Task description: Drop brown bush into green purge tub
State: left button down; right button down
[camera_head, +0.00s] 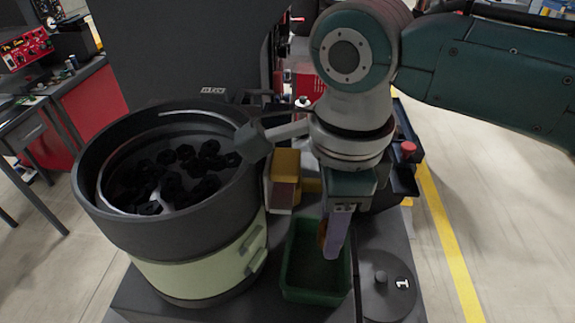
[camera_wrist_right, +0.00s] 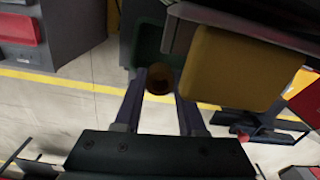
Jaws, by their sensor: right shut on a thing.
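The green purge tub (camera_head: 316,297) stands open on the dark machine deck, right of the bowl. My right gripper (camera_head: 333,243) points down over the tub, with its fingertips in front of the tub's opening. It is shut on the brown bush (camera_head: 322,233), which shows only as a narrow strip beside the finger in the head view. In the right wrist view, the round brown bush (camera_wrist_right: 159,79) sits between the two fingers, with the green tub (camera_wrist_right: 148,42) beyond. The gripper hides part of the tub's inside. My left gripper is not in view.
A large dark bowl feeder (camera_head: 175,238) holding several black nut-like parts stands left of the tub. A yellow block (camera_head: 286,164) stands behind the tub. A round dark disc with a knob (camera_head: 381,278) lies close to the tub's right side, near a "1" label.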

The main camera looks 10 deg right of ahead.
jog(key=shift+f, duration=0.35)
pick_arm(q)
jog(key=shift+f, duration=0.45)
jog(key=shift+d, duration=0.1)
pick_arm(e)
jog(key=shift+c, duration=2)
grip_release()
notch_tip(320, 180, up, 10)
jog(key=shift+r+b, duration=0.1)
jog(key=shift+b, duration=0.6)
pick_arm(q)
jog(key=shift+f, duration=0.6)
